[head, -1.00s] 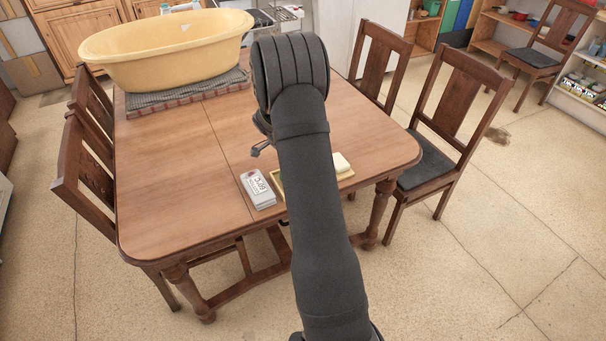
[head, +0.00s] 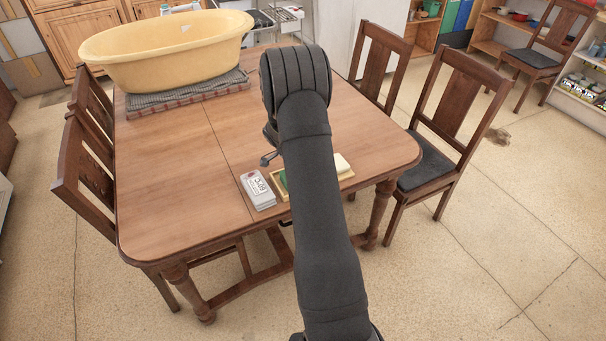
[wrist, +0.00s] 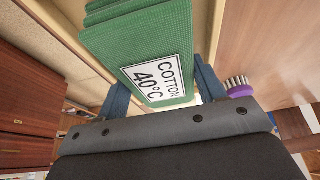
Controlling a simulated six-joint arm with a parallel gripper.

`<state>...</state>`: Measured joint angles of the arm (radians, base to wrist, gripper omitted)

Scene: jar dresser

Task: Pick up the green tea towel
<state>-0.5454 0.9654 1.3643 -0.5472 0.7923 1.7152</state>
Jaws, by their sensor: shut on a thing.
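The green tea towel (wrist: 135,55) is folded, with a white label reading "COTTON 40°C". In the wrist view it lies between the two blue fingers of my gripper (wrist: 162,92), which is shut on it. In the head view only a small green part (head: 283,178) shows beside my arm, at the shallow wooden tray (head: 278,189) near the table's front edge. My arm hides the fingers and most of the towel there. I cannot tell whether the towel is clear of the tray.
A grey-white folded stack with a label (head: 258,190) lies just left of the tray. A cream block (head: 341,162) sits at the tray's right. A purple brush (wrist: 240,88) shows beside a finger. A large yellow tub (head: 165,50) stands at the table's back left. The table's middle is clear.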

